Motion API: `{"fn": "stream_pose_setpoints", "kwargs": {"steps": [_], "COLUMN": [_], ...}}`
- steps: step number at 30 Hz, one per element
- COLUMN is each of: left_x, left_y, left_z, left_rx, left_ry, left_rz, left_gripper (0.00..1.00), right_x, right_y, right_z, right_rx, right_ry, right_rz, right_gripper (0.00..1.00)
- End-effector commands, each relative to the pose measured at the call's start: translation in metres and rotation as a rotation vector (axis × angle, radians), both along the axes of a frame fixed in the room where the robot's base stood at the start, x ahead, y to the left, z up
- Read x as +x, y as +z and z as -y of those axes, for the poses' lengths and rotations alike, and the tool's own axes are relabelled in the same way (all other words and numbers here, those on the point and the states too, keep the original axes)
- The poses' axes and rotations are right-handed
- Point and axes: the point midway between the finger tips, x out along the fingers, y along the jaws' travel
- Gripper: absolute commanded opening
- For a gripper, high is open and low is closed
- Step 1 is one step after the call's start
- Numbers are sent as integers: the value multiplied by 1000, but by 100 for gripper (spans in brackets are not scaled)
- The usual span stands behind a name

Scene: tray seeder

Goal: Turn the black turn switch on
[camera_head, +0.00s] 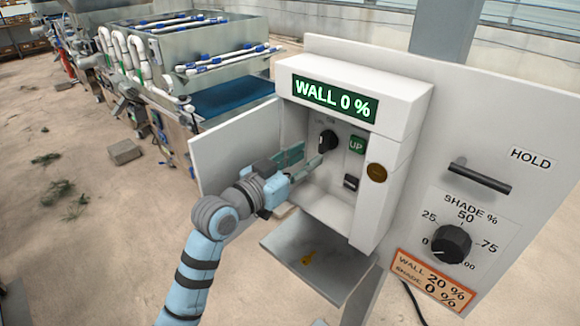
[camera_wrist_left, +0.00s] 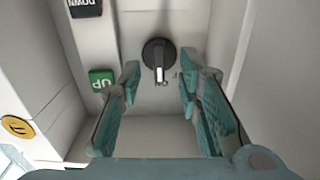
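The black turn switch (camera_head: 327,142) is on the inner back panel of the open white control box, left of the green UP button (camera_head: 356,144). In the left wrist view the switch (camera_wrist_left: 158,53) is a round black knob with a raised bar and a pale mark at one end. My left gripper (camera_head: 306,161) reaches into the box from the left. Its teal fingers (camera_wrist_left: 160,88) are apart, one on each side of the switch's line, with nothing between them. Whether the fingertips touch the knob cannot be told. My right gripper is not in view.
The box's display (camera_head: 335,98) reads WALL 0 %. A black switch (camera_head: 350,182) sits below UP, and a brown round button (camera_head: 376,172) on the box's right wall. The lowered flap (camera_head: 318,262) lies below. A SHADE % dial (camera_head: 452,243) and black handle (camera_head: 480,177) are on the right panel.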

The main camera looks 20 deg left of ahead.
Motion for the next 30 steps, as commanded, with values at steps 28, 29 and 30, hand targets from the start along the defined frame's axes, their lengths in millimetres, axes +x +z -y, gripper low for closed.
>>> {"fn": "stream_pose_setpoints", "kwargs": {"steps": [28,29,30], "left_x": [-74,-79,-87], "left_y": [-34,-50,-75], "left_z": [-27,-27,-28], "left_rx": [28,40,62], "left_ry": [24,35,55], "left_rz": [-92,-134,-205], "left_gripper": [32,32,32], "right_x": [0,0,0], "right_y": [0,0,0], "right_z": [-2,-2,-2], "right_rx": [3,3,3], "right_ry": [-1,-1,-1], "right_rz": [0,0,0], "right_gripper": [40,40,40]}}
